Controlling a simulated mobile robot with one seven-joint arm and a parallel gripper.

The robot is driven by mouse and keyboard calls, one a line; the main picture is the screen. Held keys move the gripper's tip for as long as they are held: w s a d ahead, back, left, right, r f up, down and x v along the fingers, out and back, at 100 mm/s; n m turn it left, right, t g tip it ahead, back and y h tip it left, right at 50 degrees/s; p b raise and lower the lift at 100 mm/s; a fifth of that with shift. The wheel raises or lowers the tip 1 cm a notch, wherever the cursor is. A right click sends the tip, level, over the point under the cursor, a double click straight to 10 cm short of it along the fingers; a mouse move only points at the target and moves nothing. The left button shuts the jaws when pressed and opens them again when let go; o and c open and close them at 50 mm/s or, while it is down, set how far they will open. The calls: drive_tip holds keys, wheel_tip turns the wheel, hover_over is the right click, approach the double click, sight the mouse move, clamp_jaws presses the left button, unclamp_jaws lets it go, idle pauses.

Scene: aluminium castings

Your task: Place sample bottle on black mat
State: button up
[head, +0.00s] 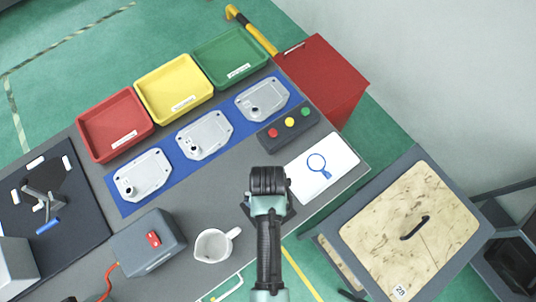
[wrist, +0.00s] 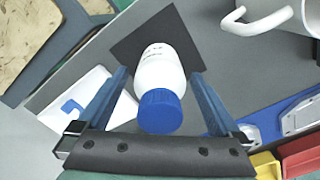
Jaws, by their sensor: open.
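The sample bottle (wrist: 161,85), white with a blue cap, shows in the wrist view with its cap toward the camera. Its base end lies over the black mat (wrist: 128,46), and it looks upright on it, though the contact is not clearly visible. My gripper (wrist: 160,80) is open, with one blue finger on each side of the bottle and a gap on the right side. In the head view my gripper (head: 268,188) is over the bench's near right part, and it hides the bottle and most of the mat.
A white mug (head: 211,246) stands close to the left of my gripper. A white card with a magnifier drawing (head: 335,160) and a button box (head: 289,129) lie beyond it. Castings (head: 205,135) sit on a blue strip before red, yellow and green trays (head: 230,57).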

wheel_tip(320, 180, up, 12)
drive_tip(key=shift+w+b, duration=0.1)
drive_tip(key=shift+b, duration=0.2)
drive_tip(key=w+r+t, duration=0.8)
drive_tip(key=w+r, duration=0.6)
drive_tip(key=w, duration=0.1)
drive_tip(key=w+r+t, duration=0.3)
drive_tip(key=r, duration=0.5)
drive_tip(key=w+r+t, duration=0.3)
drive_tip(key=r, duration=0.5)
wheel_tip(320, 180, up, 16)
drive_tip(key=r+t, duration=0.1)
drive_tip(key=t, duration=0.5)
drive_tip(key=s+r+t, duration=0.3)
drive_tip(key=s+r, duration=0.3)
drive_tip(key=r, duration=0.3)
drive_tip(key=s+r+t, duration=0.4)
drive_tip(key=s+r, duration=0.1)
drive_tip(key=r, duration=0.4)
drive_tip(key=shift+s+r+n, duration=0.2)
drive_tip(key=shift+s+n, duration=0.1)
drive_tip(key=shift+s, duration=0.05)
drive_tip(key=shift+d, duration=0.1)
wheel_tip(320, 180, down, 6)
drive_tip(key=b, duration=0.6)
